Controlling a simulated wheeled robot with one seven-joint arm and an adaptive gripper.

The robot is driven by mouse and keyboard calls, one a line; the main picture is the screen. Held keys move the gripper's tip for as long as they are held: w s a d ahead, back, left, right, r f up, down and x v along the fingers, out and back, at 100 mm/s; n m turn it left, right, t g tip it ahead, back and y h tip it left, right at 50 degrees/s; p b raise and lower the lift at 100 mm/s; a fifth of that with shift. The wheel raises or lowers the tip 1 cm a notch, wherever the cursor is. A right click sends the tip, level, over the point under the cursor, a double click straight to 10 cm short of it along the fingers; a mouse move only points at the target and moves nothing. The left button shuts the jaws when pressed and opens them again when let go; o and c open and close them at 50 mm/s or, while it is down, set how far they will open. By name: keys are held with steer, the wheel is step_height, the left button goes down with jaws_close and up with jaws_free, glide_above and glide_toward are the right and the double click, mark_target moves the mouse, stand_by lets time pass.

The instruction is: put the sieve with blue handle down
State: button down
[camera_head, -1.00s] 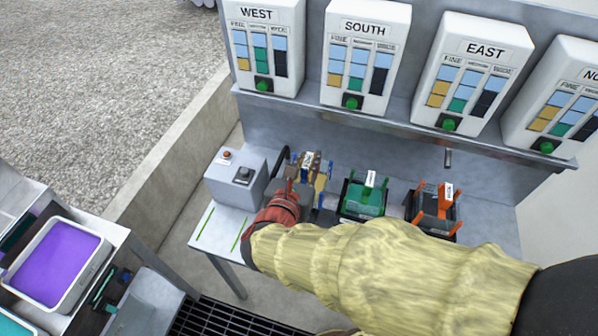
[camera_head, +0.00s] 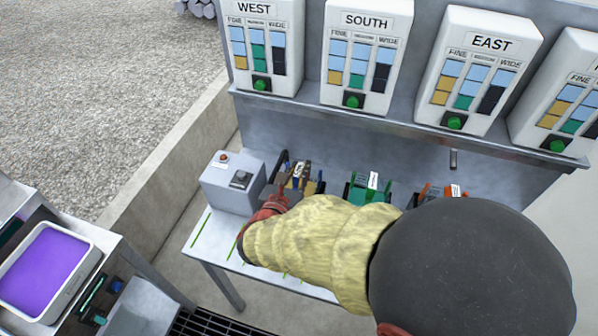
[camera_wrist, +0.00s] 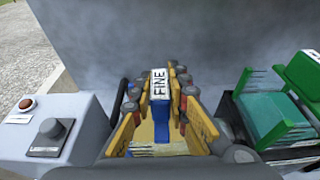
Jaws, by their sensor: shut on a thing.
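The fine sieve has yellow sides, a blue handle and a white FINE label. It shows in the wrist view (camera_wrist: 161,118) between my fingers, and in the head view (camera_head: 299,174) partly behind my gripper. My gripper (camera_wrist: 160,88) is shut on this sieve, with a dark finger on each side of it. In the head view my red gripper (camera_head: 276,203) is over the left part of the bench, right of the grey control box. The sieve's underside is hidden, so I cannot tell whether it touches the bench.
The green sieve (camera_head: 362,190) stands to the right, with the orange-handled black sieve (camera_head: 430,192) beyond it, partly hidden. The control box (camera_head: 233,182) is close on the left. A back wall (camera_head: 345,140) stands behind. The bench front (camera_head: 212,243) is bare with green marks.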

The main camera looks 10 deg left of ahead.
steer(key=shift+r, duration=0.1)
steer(key=c, duration=1.7)
jaws_free()
steer(key=shift+f, duration=0.2)
steer(key=shift+c, duration=0.2)
